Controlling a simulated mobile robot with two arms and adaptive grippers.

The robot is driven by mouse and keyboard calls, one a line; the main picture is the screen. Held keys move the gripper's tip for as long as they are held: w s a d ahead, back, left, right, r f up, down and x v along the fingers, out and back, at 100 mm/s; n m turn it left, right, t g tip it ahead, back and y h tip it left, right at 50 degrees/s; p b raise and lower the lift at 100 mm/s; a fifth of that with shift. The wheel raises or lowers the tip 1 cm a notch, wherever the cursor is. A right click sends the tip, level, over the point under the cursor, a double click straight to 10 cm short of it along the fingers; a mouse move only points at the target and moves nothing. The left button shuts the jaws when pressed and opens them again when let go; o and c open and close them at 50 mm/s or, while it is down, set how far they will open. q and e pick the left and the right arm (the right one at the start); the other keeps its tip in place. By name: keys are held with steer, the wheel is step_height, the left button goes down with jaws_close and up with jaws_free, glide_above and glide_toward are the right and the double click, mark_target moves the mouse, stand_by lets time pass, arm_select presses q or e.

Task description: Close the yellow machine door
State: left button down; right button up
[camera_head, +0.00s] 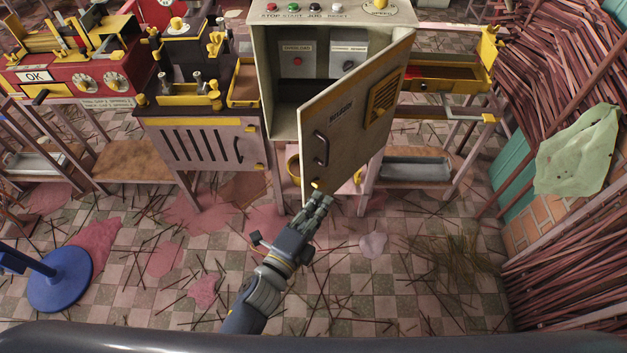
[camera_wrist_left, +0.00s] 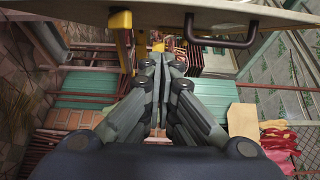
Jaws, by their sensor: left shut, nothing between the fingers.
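The machine door (camera_head: 352,118) is a beige panel with a dark handle (camera_head: 321,149) and a yellow vent grille. It hangs open from the right side of the beige control cabinet (camera_head: 272,70), swung out toward me. My left gripper (camera_head: 322,199) is shut and empty, at the door's lower left corner. In the left wrist view, the gripper (camera_wrist_left: 163,62) points ahead, and the door's edge (camera_wrist_left: 240,14) and handle (camera_wrist_left: 222,42) cross the top. I cannot tell whether the fingers touch the door. The right gripper is not in view.
A red machine with an OK panel (camera_head: 70,85) stands at the left. A blue round-based post (camera_head: 60,290) stands on the floor at the lower left. Bundles of reddish sticks (camera_head: 570,245) line the right wall. Loose sticks and pink powder cover the tiled floor.

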arm_select(q)
steer(key=w, duration=0.1)
steer(key=w+p, duration=0.1)
steer(key=w, duration=0.3)
steer(key=shift+w+a, duration=0.2)
steer(key=shift+a, duration=0.1)
steer(key=shift+w+a, duration=0.2)
steer(key=shift+a, duration=0.15)
steer(key=shift+w, duration=0.1)
